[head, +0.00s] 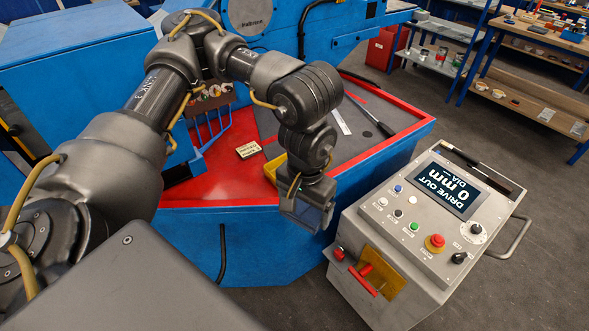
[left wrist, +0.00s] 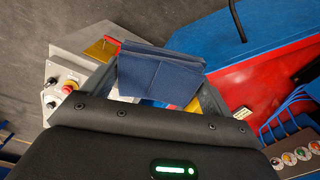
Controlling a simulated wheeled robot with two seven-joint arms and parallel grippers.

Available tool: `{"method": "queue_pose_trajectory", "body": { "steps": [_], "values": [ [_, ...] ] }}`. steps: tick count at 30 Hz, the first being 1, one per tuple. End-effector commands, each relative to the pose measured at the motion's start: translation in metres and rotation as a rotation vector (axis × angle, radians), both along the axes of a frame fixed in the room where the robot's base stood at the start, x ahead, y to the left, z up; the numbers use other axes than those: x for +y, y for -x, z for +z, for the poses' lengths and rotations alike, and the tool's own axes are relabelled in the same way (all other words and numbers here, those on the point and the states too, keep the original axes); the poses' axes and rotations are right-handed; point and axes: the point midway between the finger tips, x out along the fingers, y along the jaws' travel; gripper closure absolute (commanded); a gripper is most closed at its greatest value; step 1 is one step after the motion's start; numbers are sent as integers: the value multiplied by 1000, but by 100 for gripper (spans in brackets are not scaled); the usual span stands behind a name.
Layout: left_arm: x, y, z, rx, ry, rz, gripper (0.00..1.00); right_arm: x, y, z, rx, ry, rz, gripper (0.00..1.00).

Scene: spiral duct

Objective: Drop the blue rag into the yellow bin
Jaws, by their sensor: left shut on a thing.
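The blue rag (left wrist: 160,75) shows as a dark blue folded cloth between the fingers of my left gripper (left wrist: 160,92) in the left wrist view. In the head view my left gripper (head: 308,208) points down near the front edge of the red-topped blue machine, left of the grey console. It is shut on the rag (head: 304,213), which is partly hidden by the fingers there. The yellow bin (head: 271,169) stands on the red top just behind my gripper, mostly hidden by it. A yellow piece of it (left wrist: 194,104) shows beside the rag in the left wrist view. My right gripper is not in view.
The grey control console (head: 428,225) with buttons and a screen stands close on the right. A small cream label block (head: 248,150) lies on the red top (head: 220,182). A steel ruler (head: 341,121) lies farther back. Shelves (head: 540,105) stand at the back right.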

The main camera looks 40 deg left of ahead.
Motion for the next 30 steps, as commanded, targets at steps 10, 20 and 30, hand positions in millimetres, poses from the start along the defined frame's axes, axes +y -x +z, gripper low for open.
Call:
{"method": "queue_pose_trajectory", "body": {
  "steps": [10,20,30],
  "values": [
    [13,-44,-15,1,0,259,36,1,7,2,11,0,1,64],
    [125,-164,-65,0,0,939,36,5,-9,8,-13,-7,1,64],
    [227,-203,-83,3,6,1259,36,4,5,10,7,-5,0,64]
  ]
}}
